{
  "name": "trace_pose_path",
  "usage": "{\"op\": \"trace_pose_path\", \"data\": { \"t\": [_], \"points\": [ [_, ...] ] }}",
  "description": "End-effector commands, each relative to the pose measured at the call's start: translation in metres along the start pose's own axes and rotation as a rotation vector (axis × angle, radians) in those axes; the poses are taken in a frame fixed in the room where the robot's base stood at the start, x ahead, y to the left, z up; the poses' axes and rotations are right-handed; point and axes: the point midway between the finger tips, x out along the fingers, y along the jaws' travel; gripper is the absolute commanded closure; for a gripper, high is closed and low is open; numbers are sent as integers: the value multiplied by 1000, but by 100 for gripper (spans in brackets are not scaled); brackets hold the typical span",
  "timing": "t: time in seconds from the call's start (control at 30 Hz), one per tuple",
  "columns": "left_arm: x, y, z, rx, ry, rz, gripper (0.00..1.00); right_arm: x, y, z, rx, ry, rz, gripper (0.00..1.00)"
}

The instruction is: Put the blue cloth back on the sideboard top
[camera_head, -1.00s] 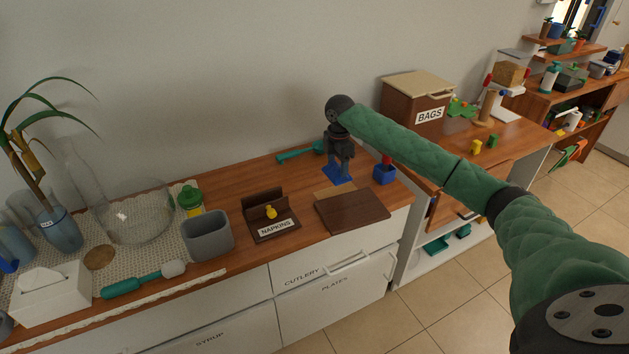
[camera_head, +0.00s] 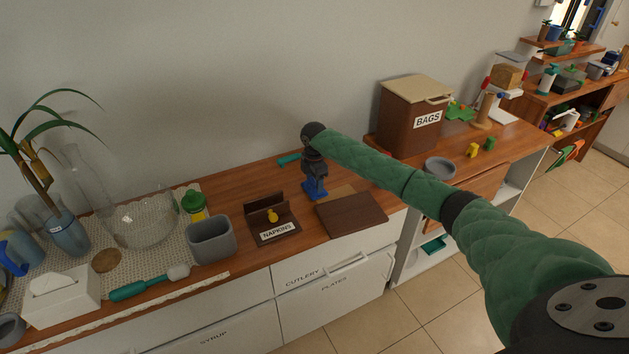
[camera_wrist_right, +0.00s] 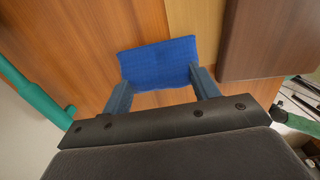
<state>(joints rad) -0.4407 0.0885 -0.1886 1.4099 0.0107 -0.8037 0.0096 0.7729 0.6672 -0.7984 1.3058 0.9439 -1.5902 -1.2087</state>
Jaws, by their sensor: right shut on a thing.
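The blue cloth (camera_head: 312,195) is small and flat, low over the wooden sideboard top (camera_head: 255,190) behind the napkin holder. My right gripper (camera_head: 314,185) points down at it from above. In the right wrist view the cloth (camera_wrist_right: 158,60) spans the gap between the two fingertips of my right gripper (camera_wrist_right: 162,84), which is shut on it. Whether the cloth touches the wood I cannot tell. My left gripper is not in view.
The napkin holder (camera_head: 273,224) stands in front of the cloth, and a dark brown board (camera_head: 352,214) lies to its right. A teal-handled item (camera_head: 288,160) lies behind, partly hidden. A grey container (camera_head: 211,240) stands left; a bags box (camera_head: 408,120) stands right.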

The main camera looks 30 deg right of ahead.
Motion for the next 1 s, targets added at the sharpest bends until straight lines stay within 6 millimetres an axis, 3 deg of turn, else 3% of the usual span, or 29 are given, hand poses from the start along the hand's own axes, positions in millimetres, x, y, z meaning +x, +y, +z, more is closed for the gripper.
{"op": "trace_pose_path", "data": {
  "t": [0.43,0.47,0.57,1.0],
  "points": [
    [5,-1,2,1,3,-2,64,7,0,0,1,0,-1,61],
    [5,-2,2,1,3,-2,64,7,0,0,1,0,-1,38],
    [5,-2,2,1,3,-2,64,7,0,0,1,0,0,19],
    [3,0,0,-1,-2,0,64,-4,1,0,-1,1,2,18]
  ]
}}
